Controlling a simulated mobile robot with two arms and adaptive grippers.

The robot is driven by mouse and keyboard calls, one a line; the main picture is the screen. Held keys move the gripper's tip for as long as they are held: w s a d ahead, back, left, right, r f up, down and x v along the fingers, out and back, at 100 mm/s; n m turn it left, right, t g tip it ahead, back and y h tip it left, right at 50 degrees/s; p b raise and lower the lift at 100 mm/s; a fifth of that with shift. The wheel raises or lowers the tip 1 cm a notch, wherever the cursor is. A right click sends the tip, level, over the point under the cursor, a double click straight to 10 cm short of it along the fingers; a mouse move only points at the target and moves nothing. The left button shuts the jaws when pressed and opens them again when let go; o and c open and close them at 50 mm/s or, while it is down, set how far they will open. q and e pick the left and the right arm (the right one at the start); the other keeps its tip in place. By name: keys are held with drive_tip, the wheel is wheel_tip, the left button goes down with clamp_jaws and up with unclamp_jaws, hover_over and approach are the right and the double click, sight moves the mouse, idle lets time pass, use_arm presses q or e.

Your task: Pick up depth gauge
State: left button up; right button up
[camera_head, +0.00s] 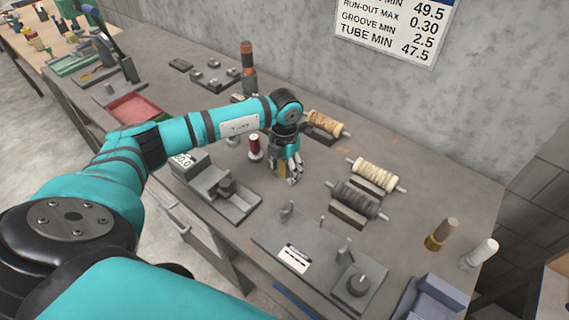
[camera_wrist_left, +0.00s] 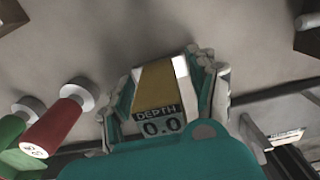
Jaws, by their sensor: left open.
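The depth gauge (camera_wrist_left: 158,88) shows in the left wrist view as a yellow-brown block with a dark "DEPTH 0.0" display facing the camera. It lies between the two fingers of my left gripper (camera_wrist_left: 165,85), which are open on either side of it; I cannot tell whether either finger touches it. In the head view my left gripper (camera_head: 291,173) points down, low over the middle of the bench. A small yellow part of the gauge (camera_head: 281,172) shows beside the fingers there; the rest is hidden. My right gripper is in neither view.
A grey instrument with a display (camera_head: 188,160) is further left. Wound rollers (camera_head: 375,176) rest on blocks to the right. A grey plate with a knob (camera_head: 357,283) is in front. The wall (camera_head: 270,35) bounds the back.

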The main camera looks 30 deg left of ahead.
use_arm(q)
clamp_jaws()
idle(0.4)
wheel_tip(320, 180, up, 9)
drive_tip(key=b, duration=0.2)
drive_tip(key=shift+b, duration=0.35)
drive_tip(key=shift+r, duration=0.55)
